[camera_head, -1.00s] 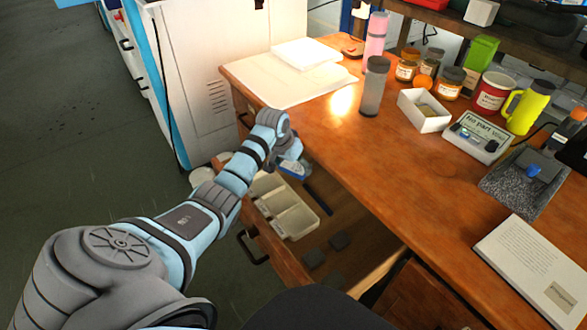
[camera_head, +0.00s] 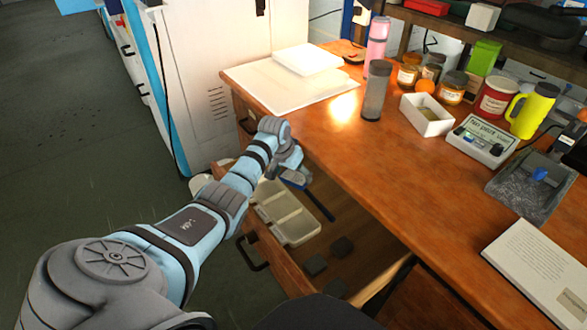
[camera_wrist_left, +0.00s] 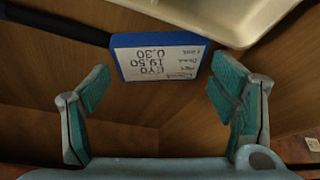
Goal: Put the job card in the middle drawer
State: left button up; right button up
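A small card with a blue edge and a white printed face, likely the job card (camera_wrist_left: 160,60), lies just beyond my left fingertips in the wrist view. Its lettering appears upside down there. In the head view the card (camera_head: 295,178) shows partly, below my left gripper (camera_head: 288,160). My left gripper (camera_wrist_left: 160,88) is open, its fingers apart with nothing between them. An open drawer (camera_head: 277,262) is under the gripper, at the desk's left edge. I cannot tell which drawer of the stack it is. My right gripper is out of view.
The drawer holds a pale compartment tray (camera_head: 300,228), a dark bar (camera_head: 321,206) by the card and several dark blocks (camera_head: 342,246). The desk top (camera_head: 400,175) overhangs the drawer's right side. A grey tumbler (camera_head: 375,92) and white box (camera_head: 425,118) stand on it.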

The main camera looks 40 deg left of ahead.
pick_arm(q)
jog(key=shift+o, duration=0.9)
jog(key=shift+w+r, duration=0.1)
jog(key=shift+r, duration=0.1)
jog(key=shift+a+r, duration=0.1)
jog(key=shift+r, duration=0.2)
jog(key=p+v, duration=0.6)
jog(key=v, duration=0.6)
jog(key=shift+r, duration=0.25)
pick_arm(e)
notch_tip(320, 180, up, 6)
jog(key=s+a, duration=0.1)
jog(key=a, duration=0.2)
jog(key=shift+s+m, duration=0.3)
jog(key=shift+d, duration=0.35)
pick_arm(q)
jog(key=shift+f, duration=0.1)
